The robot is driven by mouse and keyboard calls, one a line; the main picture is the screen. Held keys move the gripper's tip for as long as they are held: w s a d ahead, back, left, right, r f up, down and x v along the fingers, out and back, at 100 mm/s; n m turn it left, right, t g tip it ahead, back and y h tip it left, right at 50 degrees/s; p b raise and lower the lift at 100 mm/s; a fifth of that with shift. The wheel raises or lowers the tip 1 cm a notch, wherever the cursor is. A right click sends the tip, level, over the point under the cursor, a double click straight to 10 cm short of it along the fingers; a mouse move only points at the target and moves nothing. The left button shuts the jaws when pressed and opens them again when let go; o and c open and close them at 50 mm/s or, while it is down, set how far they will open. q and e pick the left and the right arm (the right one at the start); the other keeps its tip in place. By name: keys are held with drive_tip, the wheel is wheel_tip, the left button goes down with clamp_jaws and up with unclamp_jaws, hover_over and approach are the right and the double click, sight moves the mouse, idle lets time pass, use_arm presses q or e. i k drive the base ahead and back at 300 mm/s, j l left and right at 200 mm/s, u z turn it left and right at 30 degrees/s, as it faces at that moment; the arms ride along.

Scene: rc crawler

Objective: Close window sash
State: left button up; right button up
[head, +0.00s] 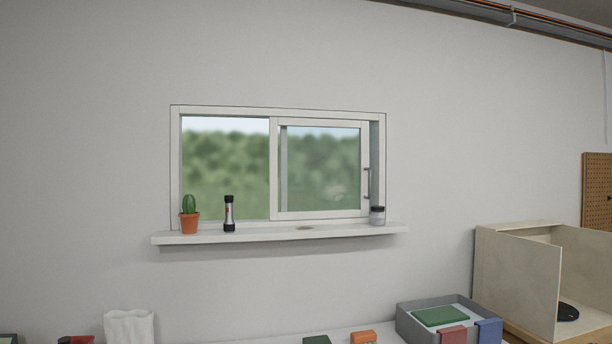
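A white-framed sliding window (277,111) is set in the grey wall. Its sash (320,215) stands on the right side, with a vertical bar handle (367,183) on its right edge. A narrow gap shows between the sash's right edge and the right jamb (378,160), so the sash is not against that jamb. Neither of my grippers is in view.
A potted cactus (189,222) and a flashlight (229,214) stand on the sill's left part. Below are a white bag (129,327), a grey bin (408,325) and an open wooden box (515,280).

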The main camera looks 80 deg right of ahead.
sight(365, 171)
drive_tip(key=z, duration=2.8)
